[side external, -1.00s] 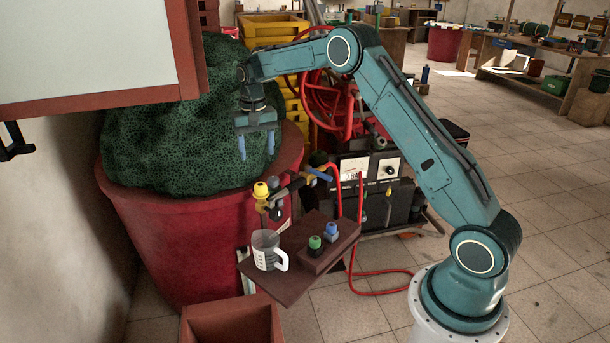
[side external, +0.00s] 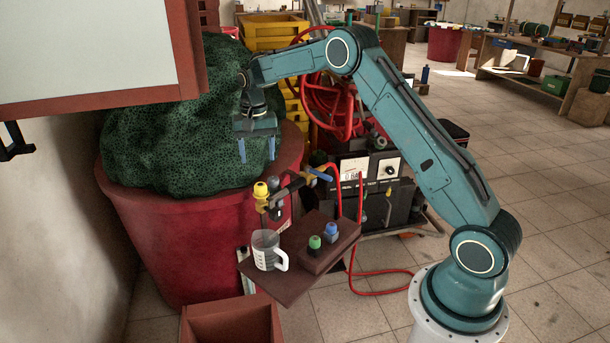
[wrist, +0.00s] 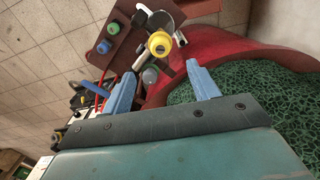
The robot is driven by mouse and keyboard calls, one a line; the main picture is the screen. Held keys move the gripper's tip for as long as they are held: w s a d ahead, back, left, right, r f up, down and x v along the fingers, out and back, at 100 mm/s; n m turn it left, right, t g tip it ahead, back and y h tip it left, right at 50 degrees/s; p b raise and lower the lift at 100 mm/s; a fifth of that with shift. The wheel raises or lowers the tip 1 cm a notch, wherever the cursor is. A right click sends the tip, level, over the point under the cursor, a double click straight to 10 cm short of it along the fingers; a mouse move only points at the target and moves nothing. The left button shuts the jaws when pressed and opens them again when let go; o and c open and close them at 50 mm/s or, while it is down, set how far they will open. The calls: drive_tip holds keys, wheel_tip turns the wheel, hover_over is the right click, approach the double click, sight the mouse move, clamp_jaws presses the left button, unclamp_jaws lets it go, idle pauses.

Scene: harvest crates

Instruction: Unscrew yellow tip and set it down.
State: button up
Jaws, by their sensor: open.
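The yellow tip (side external: 261,188) sits on the end of a dark spray fitting (side external: 285,192) beside the red tub. In the wrist view the yellow tip (wrist: 159,44) shows beyond the fingers, between them but nearer the left one. My gripper (side external: 257,160) is open and empty, in front of the green netted heap, above the tip and apart from it. In the wrist view both blue fingers of my gripper (wrist: 172,77) are spread wide. A small brown shelf (side external: 300,290) below carries a clear measuring jug (side external: 266,250) and a block (side external: 322,262) holding a green tip (side external: 314,242) and a blue tip (side external: 331,230).
The red tub (side external: 180,240) with the green netted heap (side external: 185,120) stands behind the fitting. A grey device with a dial (side external: 370,170) and a red hose (side external: 360,205) are to the right. A brown crate (side external: 232,325) is at the bottom. A panel (side external: 90,50) hangs at upper left.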

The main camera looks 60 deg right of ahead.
sight(261, 185)
wheel_tip(261, 185, down, 10)
drive_tip(key=shift+f, duration=0.1)
idle(0.4)
drive_tip(key=c, duration=1.1)
drive_tip(key=shift+o, duration=0.2)
drive_tip(key=shift+n, duration=0.3)
drive_tip(key=shift+n, duration=0.6)
drive_tip(key=shift+n, duration=0.8)
